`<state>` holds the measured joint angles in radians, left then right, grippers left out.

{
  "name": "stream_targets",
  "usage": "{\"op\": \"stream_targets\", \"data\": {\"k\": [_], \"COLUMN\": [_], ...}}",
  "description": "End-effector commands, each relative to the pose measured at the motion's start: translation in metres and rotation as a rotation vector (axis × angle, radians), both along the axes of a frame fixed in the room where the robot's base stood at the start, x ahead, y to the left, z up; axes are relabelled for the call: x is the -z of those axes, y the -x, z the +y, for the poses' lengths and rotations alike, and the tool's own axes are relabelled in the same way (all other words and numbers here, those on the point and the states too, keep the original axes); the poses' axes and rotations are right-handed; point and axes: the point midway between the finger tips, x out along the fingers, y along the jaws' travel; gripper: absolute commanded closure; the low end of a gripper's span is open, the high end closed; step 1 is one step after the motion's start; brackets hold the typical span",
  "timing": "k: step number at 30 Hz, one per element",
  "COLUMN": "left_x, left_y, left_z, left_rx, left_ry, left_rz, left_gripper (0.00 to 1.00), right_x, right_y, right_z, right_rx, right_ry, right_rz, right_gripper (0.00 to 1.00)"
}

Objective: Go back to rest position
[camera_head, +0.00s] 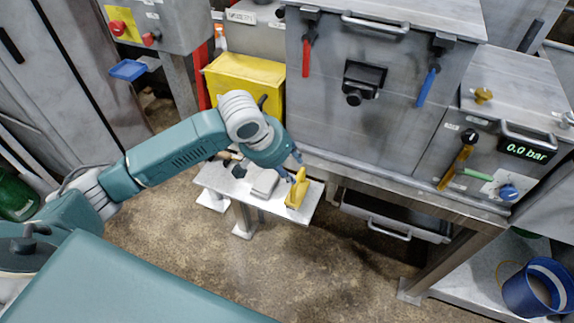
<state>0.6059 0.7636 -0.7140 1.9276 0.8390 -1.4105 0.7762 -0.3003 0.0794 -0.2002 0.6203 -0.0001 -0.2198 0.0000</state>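My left arm reaches in from the left, and its gripper (294,168) is over the small grey side table (232,185). Its two fingertips show apart, with nothing visible between them. A yellow object (297,190) stands on the right end of this table, just below and close to the fingertips. I cannot tell whether they touch it. My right gripper is not in view.
The compactor (420,130), with red (306,55) and blue (427,85) handles, stands behind the table. Its panel (525,150) reads 0.0 bar. A yellow box (244,80) is behind my arm. A blue bucket (518,292) is at lower right. The front floor (320,280) is clear.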

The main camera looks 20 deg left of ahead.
Motion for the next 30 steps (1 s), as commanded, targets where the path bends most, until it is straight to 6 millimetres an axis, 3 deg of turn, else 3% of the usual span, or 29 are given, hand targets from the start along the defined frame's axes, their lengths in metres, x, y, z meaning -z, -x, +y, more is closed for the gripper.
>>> {"op": "stream_targets", "data": {"k": [6, 22, 26, 30], "left_x": [-0.010, -0.005, 0.015, 0.042], "left_y": [0.005, 0.009, 0.033, 0.077], "left_z": [0.002, -0.003, -0.028, -0.061], "left_rx": [0.000, 0.015, 0.090, 0.190], "left_ry": [-0.001, 0.000, 0.003, 0.006], "left_rz": [0.000, 0.001, -0.005, -0.034], "left_gripper": [0.61, 0.61, 0.61, 0.61], "right_x": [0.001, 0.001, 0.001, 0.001], "right_y": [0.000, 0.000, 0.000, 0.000], "right_z": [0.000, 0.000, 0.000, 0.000], "right_rx": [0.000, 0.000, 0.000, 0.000], "right_ry": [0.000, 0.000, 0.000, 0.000], "right_rz": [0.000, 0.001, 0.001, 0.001], "right_gripper": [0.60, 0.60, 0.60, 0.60]}}
